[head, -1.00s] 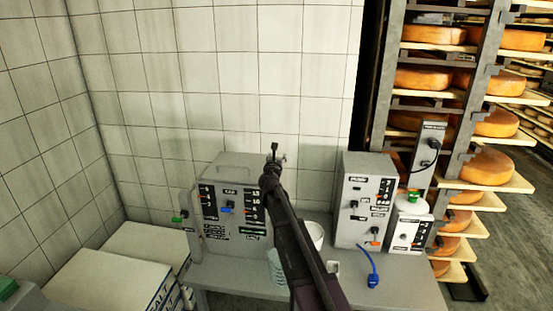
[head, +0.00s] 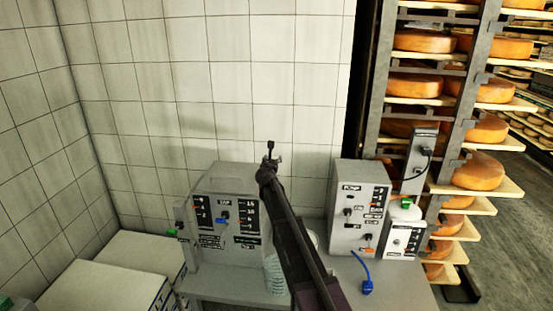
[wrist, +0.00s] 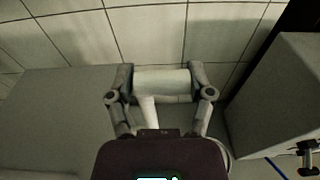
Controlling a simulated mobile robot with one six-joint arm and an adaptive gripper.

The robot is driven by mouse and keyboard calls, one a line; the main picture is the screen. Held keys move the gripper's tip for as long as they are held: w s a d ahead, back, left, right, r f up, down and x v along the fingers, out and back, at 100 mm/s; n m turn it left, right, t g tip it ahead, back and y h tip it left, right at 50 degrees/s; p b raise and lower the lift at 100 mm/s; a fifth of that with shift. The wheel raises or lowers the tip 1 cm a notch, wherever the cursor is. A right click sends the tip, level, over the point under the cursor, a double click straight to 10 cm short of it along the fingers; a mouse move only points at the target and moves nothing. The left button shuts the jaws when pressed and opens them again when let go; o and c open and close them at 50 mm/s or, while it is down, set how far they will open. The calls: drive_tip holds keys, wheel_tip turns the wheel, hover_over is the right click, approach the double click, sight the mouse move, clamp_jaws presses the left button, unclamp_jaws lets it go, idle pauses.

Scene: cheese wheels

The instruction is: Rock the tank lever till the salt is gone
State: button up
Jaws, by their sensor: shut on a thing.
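My gripper (head: 270,160) is raised just right of the top of a grey boxy unit (head: 232,180), with my arm reaching up across the bench. In the wrist view my gripper (wrist: 162,84) is shut on a pale horizontal bar (wrist: 162,80), with a white stem (wrist: 149,112) running down below it. I cannot tell for sure that this bar is the tank lever. The grey unit has a blue knob (head: 222,219), dark scales and labels on its front, and a green-tipped part at its left. No salt or salt level can be made out.
A ridged clear container (head: 274,275) is partly hidden by my arm. White sacks or boxes (head: 95,285) lie at left. A cheese rack (head: 480,170) stands at right; tiled wall behind.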

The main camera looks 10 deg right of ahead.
drive_tip(key=b+x, duration=0.1)
drive_tip(key=x, duration=0.5)
drive_tip(key=shift+d+f, duration=0.25)
drive_tip(key=shift+w, duration=0.15)
drive_tip(key=o, duration=1.3)
drive_tip(key=shift+d, duration=0.1)
drive_tip(key=shift+c, duration=0.2)
drive_tip(key=shift+r, duration=0.15)
